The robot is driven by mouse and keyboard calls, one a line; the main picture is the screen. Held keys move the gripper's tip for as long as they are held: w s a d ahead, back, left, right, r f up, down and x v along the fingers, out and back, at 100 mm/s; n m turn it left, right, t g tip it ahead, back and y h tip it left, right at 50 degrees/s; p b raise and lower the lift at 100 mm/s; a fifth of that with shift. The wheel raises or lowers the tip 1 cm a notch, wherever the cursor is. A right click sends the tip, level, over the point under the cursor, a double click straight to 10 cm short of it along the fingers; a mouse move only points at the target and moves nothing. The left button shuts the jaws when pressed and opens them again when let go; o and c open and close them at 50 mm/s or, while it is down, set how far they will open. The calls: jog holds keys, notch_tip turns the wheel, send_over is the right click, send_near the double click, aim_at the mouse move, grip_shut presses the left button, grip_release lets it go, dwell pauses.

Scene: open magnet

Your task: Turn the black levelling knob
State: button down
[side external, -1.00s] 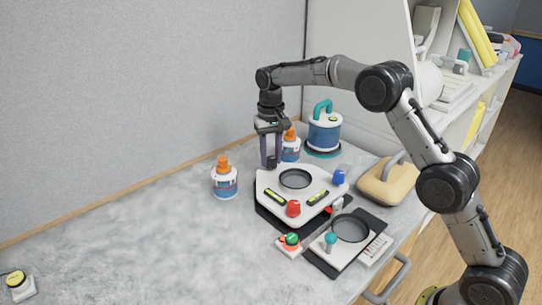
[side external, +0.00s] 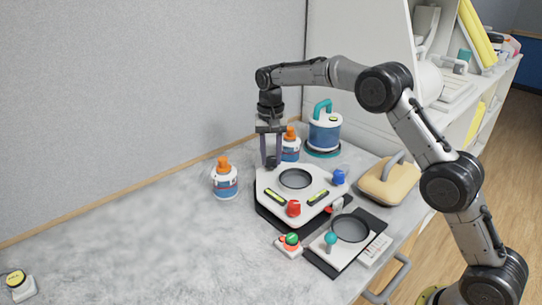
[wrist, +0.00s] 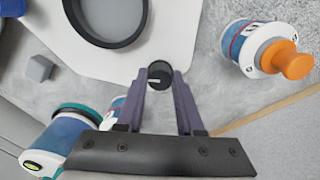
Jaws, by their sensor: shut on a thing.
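The black levelling knob (wrist: 159,75) with a white pointer mark sits at a corner of the white plate in the wrist view. My gripper (wrist: 160,84) has its two purple-grey fingers around the knob, one on each side, shut on it. In the side external view my gripper (side external: 271,164) points straight down at the back left corner of the white levelling plate (side external: 268,184). The plate also carries a red knob (side external: 293,208), a blue knob (side external: 339,177), a dark round ring (side external: 295,179) and yellow bubble levels (side external: 275,197).
An orange-capped bottle (side external: 225,179) stands left of the plate, and another (side external: 290,147) close behind my gripper. A blue canister (side external: 324,129) stands behind. A second device (side external: 334,258) and a red-green button (side external: 290,241) are in front. The counter at left is mostly clear.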

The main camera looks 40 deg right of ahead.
aim_at(271, 158)
jog(key=c, duration=0.5)
grip_release()
jog(key=shift+c, duration=0.2)
notch_tip(271, 158, up, 14)
